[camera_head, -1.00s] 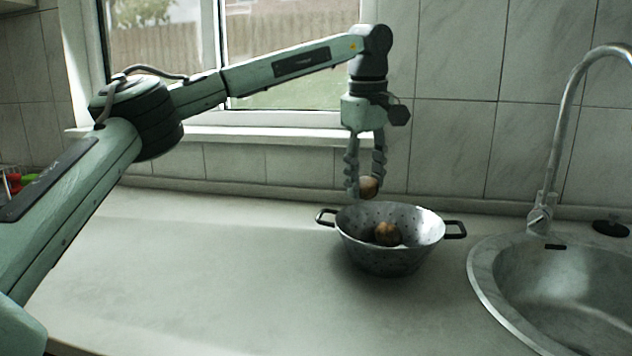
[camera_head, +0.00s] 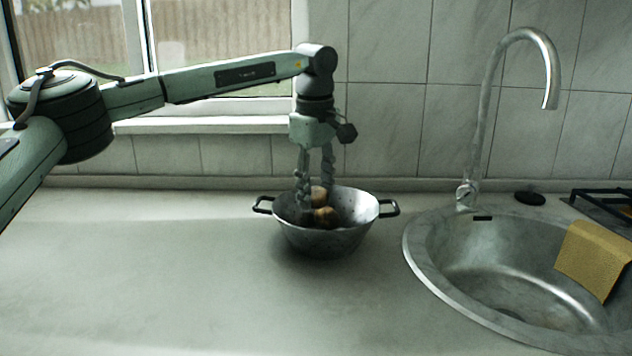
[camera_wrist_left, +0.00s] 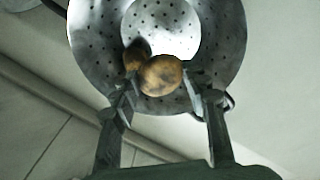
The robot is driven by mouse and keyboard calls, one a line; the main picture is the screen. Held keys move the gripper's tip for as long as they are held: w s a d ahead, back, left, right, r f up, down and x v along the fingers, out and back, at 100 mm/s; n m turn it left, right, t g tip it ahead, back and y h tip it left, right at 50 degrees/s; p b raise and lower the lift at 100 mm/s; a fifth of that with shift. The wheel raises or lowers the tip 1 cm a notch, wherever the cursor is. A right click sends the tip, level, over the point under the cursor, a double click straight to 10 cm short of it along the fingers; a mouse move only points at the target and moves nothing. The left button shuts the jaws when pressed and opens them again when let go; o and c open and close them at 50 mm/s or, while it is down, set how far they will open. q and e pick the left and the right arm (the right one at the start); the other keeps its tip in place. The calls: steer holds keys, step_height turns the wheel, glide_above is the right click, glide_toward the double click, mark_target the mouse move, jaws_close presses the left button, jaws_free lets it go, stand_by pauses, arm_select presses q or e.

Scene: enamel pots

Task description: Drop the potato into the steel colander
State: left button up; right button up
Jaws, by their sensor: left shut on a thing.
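The steel colander (camera_head: 345,238) is a perforated bowl with two dark handles, standing on the counter left of the sink. My left gripper (camera_head: 315,190) points down with its fingertips inside the colander's rim. It is shut on a brown potato (camera_head: 318,194), which also shows between the fingers in the left wrist view (camera_wrist_left: 162,76). A second brown potato (camera_head: 325,215) lies in the colander, close to the held one; in the left wrist view it is partly hidden behind it (camera_wrist_left: 136,50). Whether the two touch is unclear. My right gripper is not in view.
A round steel sink (camera_head: 500,270) with a tall curved faucet (camera_head: 485,120) is to the right, with a yellow cloth (camera_head: 594,258) over its edge. A tiled wall and window stand behind. The counter (camera_head: 130,270) left of the colander is clear.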

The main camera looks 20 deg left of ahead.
mark_target(316, 189)
arm_select(q)
steer(key=o, duration=1.3)
steer(key=shift+c, duration=0.2)
steer(key=shift+r, duration=0.1)
step_height(316, 189, up, 12)
steer(key=s, duration=0.2)
steer(key=shift+d, duration=0.2)
steer(key=shift+f, duration=0.2)
steer(key=f, duration=0.4)
steer(key=w+f, duration=0.1)
steer(key=f, duration=0.2)
steer(key=w+f, duration=0.1)
steer(key=f, duration=0.3)
steer(key=shift+a+f, duration=0.2)
steer(key=shift+f, duration=0.15)
steer(key=shift+r, duration=2.25)
